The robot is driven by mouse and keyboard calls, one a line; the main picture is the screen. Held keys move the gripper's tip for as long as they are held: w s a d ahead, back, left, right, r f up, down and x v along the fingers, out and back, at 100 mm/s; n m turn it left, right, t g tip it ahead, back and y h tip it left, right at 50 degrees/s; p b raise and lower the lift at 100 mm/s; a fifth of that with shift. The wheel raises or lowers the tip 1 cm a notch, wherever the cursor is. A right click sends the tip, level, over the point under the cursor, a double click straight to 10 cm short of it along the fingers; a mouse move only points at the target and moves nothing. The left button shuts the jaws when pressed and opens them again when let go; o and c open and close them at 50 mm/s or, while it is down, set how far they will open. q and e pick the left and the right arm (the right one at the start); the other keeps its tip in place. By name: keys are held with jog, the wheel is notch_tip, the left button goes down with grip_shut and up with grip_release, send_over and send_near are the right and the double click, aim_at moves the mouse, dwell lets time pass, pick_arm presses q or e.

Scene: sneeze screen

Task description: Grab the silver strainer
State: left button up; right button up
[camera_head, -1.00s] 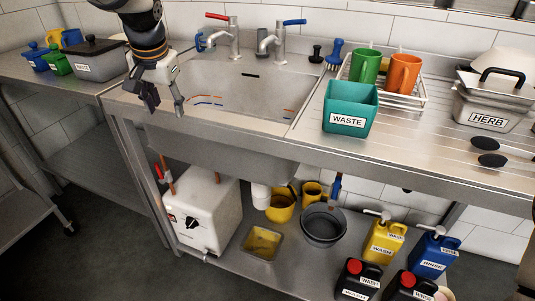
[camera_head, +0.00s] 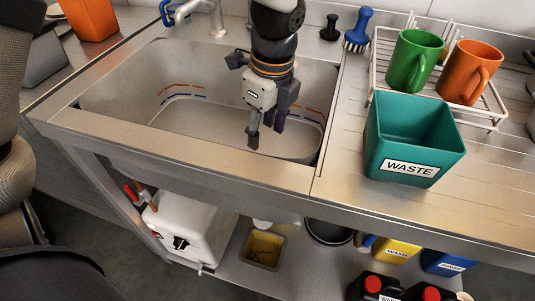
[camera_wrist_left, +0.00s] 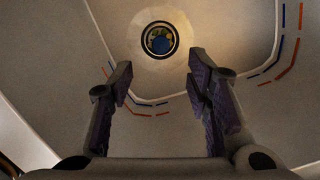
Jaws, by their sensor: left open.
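My left gripper (camera_head: 266,136) hangs fingers-down over the steel sink basin (camera_head: 130,92). It is open and empty. In the left wrist view its two fingers (camera_wrist_left: 158,95) stand apart at either side. Between and beyond them is the round drain (camera_wrist_left: 158,40) in the sink floor, a pale disc with a dark ring and blue and yellowish patches inside. I cannot make out a separate silver strainer in either view. In the head view the arm and basin wall hide the drain. My right gripper is not in view.
A teal waste bin (camera_head: 412,145) stands on the drainboard right of the sink. Behind it a white rack holds a green mug (camera_head: 413,58) and an orange mug (camera_head: 470,72). A blue brush (camera_head: 358,30) and a black stopper (camera_head: 330,28) stand behind the basin. The basin is otherwise clear.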

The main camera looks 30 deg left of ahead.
pick_arm(q)
jog(key=shift+m, duration=0.4)
jog(key=f, duration=0.4)
jog(key=f+b, duration=0.1)
jog(key=f, duration=0.3)
jog(key=a+f+b, duration=0.1)
jog(key=f, duration=0.3)
jog(key=shift+w+f, duration=0.15)
jog(key=shift+w, duration=0.05)
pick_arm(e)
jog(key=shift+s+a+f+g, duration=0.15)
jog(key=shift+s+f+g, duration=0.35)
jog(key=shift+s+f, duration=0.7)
pick_arm(q)
grip_shut()
